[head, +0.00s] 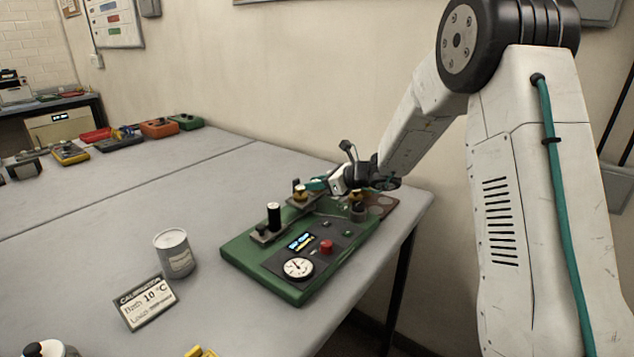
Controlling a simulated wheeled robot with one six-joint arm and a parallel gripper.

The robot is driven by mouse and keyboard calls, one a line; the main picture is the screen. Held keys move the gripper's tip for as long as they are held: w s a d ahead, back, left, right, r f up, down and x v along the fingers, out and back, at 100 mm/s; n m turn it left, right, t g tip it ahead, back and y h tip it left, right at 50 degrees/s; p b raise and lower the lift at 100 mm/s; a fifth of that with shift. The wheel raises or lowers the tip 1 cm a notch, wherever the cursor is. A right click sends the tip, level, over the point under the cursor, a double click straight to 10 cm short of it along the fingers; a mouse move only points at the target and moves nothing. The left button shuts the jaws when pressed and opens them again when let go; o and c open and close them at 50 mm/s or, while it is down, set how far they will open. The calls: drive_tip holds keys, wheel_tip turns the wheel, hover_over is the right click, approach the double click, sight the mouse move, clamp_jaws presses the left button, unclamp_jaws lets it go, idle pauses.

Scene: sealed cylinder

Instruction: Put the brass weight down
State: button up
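My gripper (318,185) is low over the back of a green instrument board (262,278) on the grey table. A small brass-coloured piece (300,194) shows right at its tip, above a metal bar on the board. A second brass-coloured piece (358,207) sits by a grey cylinder below my wrist. Which of these is the brass weight I cannot tell. The fingers are small and partly hidden by the wrist, so whether they are open or shut on a piece is unclear. A brown tray (392,201) with round recesses lies at the board's far right, partly behind my wrist.
The board carries a black cylinder (274,215), a dial gauge (298,268), a small display and a red button (326,246). A grey can (174,253) and a calibration card (146,302) stand to its left. The table's right edge is close. The middle-left table is clear.

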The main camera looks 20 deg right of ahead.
drive_tip(key=shift+o, duration=0.3)
drive_tip(key=shift+d+f, duration=0.1)
drive_tip(key=shift+r, duration=0.35)
drive_tip(key=v, duration=1.2)
drive_tip(key=s+a+r+n+g+h, duration=0.1)
drive_tip(key=s+a+r+n+g, duration=0.1)
drive_tip(key=s+a+n, duration=0.4)
drive_tip(key=s+a+r+n+g, duration=0.2)
drive_tip(key=s+r+n+g, duration=0.15)
drive_tip(key=s, duration=0.45)
drive_tip(key=s+a+r+n+g+h, duration=0.1)
drive_tip(key=s+a+n, duration=0.2)
drive_tip(key=s+n, duration=0.3)
drive_tip(key=s+d+n+h, duration=0.2)
drive_tip(key=s+n, duration=0.1)
drive_tip(key=s, duration=0.4)
drive_tip(key=s+d+n+g+h, duration=0.1)
drive_tip(key=s+d+n+h, duration=0.1)
drive_tip(key=s, duration=0.5)
drive_tip(key=s+d+f+n+h, duration=0.1)
drive_tip(key=s+d+n+h, duration=0.1)
drive_tip(key=s+n, duration=0.4)
drive_tip(key=shift+s+g+h, duration=0.35)
drive_tip(key=shift+s+h, duration=0.2)
drive_tip(key=shift+h, duration=0.35)
